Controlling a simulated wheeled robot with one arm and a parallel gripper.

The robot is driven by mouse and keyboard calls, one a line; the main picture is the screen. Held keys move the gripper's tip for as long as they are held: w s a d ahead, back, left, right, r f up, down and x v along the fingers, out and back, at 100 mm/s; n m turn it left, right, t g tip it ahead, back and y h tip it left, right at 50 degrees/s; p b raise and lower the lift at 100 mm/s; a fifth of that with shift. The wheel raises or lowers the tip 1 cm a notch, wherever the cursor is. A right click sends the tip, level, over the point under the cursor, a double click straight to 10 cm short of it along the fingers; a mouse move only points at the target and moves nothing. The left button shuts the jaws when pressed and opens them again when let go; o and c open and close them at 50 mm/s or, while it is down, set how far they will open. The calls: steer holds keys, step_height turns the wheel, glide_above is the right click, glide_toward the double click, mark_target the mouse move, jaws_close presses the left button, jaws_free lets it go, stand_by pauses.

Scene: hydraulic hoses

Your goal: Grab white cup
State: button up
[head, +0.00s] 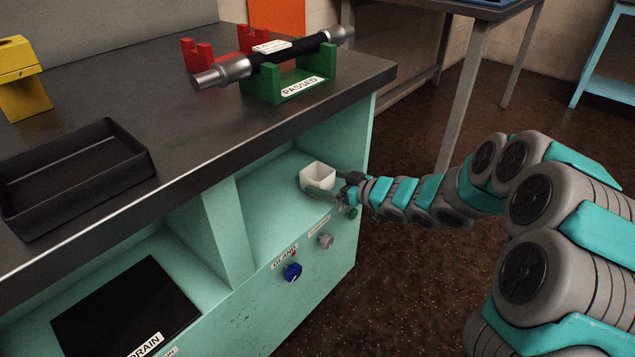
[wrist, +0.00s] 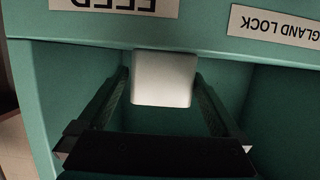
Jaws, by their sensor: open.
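The white cup (head: 316,174) is a small squarish cup in the open compartment under the dark worktop. In the wrist view, the white cup (wrist: 163,92) sits between the two fingers of my gripper (wrist: 162,76). The fingers are open, one on each side of the cup near their tips; I cannot tell whether either touches it. In the head view, my gripper (head: 327,191) reaches into the compartment from the right and partly hides the cup's lower part.
A blue knob (head: 292,272) and a grey knob (head: 325,241) stick out from the front panel below the compartment. A black tray (head: 75,172) and a green stand (head: 290,84) bearing a hose are on the worktop (head: 190,130). The compartment floor left of the cup is clear.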

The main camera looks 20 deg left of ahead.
mark_target(313, 178)
steer(key=shift+r+x, duration=0.15)
steer(key=shift+x, duration=0.9)
steer(key=shift+r+x, duration=0.2)
steer(key=shift+x, duration=1.75)
steer(key=shift+s, duration=0.1)
steer(key=c, duration=1.1)
